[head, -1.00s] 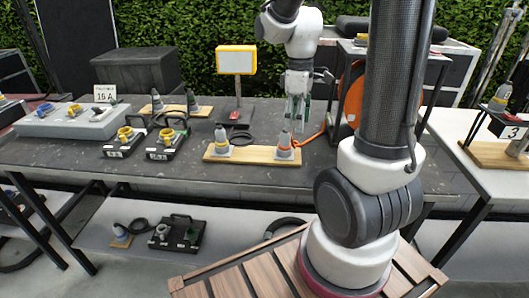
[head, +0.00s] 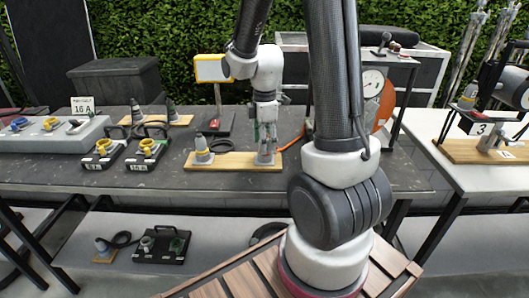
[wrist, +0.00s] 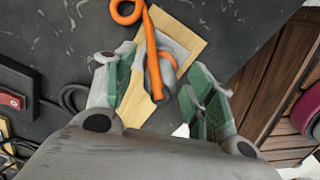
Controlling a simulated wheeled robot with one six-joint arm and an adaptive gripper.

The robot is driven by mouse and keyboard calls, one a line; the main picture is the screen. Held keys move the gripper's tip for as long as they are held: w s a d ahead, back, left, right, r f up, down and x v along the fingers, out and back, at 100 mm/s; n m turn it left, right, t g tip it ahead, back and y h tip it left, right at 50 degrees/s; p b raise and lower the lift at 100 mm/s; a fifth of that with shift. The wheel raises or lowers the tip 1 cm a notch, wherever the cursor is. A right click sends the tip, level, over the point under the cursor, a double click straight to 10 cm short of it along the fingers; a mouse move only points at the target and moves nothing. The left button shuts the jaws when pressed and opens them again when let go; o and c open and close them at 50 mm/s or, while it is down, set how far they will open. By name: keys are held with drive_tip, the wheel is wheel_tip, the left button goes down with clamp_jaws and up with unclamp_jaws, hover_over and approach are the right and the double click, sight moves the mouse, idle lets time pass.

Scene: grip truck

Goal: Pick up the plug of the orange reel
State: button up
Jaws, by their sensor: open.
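The orange reel (head: 386,106) stands at the back right of the dark table, partly hidden by my arm. Its orange cable (head: 291,144) runs left to a wooden board (head: 232,167). In the wrist view, the grey plug with an orange ring (wrist: 166,66) is on that board (wrist: 190,22), with the orange cable (wrist: 152,60) looping over it. My gripper (head: 265,156) is low over the board's right end and hides most of the plug in the head view. In the wrist view, my gripper (wrist: 161,90) is open, its green-padded fingers apart with the plug between and beyond them.
Black boxes with yellow sockets (head: 147,152) sit to the left. A yellow-framed sign (head: 212,68) stands behind. The dark table (head: 150,185) is bare in front of the board.

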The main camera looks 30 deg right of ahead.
drive_tip(key=shift+f, duration=0.15)
drive_tip(key=c, duration=1.2)
